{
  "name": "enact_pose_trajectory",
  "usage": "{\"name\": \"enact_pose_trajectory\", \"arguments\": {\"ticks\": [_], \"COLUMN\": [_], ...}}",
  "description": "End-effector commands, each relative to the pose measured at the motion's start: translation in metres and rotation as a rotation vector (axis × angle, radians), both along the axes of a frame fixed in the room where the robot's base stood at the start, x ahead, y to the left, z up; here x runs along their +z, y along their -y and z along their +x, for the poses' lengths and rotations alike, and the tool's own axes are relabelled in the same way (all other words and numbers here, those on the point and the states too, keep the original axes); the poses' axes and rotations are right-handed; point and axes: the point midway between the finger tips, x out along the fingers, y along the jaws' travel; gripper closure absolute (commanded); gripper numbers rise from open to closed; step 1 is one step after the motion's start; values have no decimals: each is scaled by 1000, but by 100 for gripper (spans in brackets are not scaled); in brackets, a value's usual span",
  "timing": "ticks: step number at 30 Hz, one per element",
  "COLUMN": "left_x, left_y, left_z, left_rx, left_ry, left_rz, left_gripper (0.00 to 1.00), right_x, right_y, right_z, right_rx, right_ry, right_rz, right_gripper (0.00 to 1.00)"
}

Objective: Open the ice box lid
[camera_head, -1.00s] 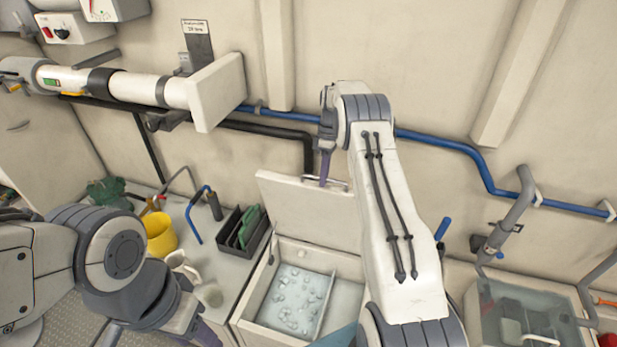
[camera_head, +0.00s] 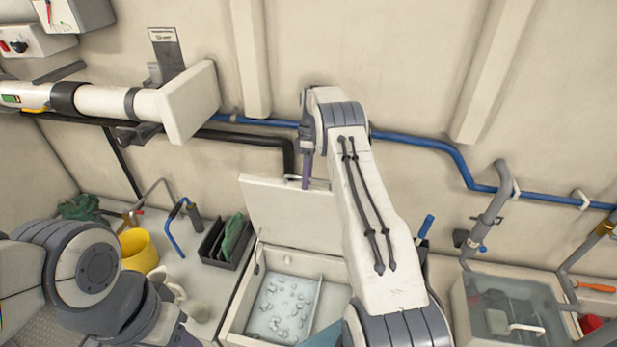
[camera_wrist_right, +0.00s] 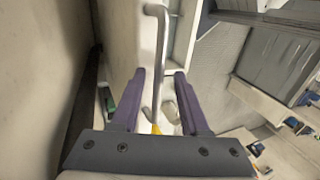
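The ice box lid (camera_head: 285,212) is a pale panel standing raised, nearly upright, at the back of the ice box (camera_head: 238,308). The box is open; loose ice (camera_head: 280,306) shows in it beside a thin divider. The lid's bar handle (camera_head: 297,179) is at its top edge. My right gripper (camera_head: 307,170) is at this handle, pointing down. In the right wrist view its purple fingers (camera_wrist_right: 160,73) are apart, with the handle (camera_wrist_right: 154,52) passing between them. My left gripper (camera_head: 187,338) is low at the left, partly cut off by the frame and hidden by its arm.
A yellow bucket (camera_head: 138,251), a black rack (camera_head: 222,246) and a white mug (camera_head: 174,288) stand on the counter left of the box. A blue pipe (camera_head: 420,142) runs along the wall behind the lid. A clear-lidded tank (camera_head: 508,300) is at the right.

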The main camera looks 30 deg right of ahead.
Motion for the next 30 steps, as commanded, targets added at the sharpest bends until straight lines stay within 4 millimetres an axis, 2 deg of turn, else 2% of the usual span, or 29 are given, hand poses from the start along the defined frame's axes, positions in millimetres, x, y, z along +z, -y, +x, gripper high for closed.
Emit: {"name": "enact_pose_trajectory", "arguments": {"ticks": [8, 11, 15, 30], "left_x": [-5, -14, -34, -85], "left_y": [0, 0, 0, 0], "left_z": [0, 0, 0, 0], "left_rx": [0, -1, -3, -4], "left_ry": [0, 0, 0, 0], "left_rz": [0, 0, 0, 0], "left_gripper": [50, 50, 50, 50], "right_x": [4, 12, 34, 92], "right_y": [1, 1, 1, 53], "right_z": [0, 1, 2, -75], "right_rx": [-2, -1, 0, -4], "right_ry": [3, 6, 9, 4], "right_rz": [0, -1, -4, -1], "right_gripper": [55, 55, 55, 55]}}
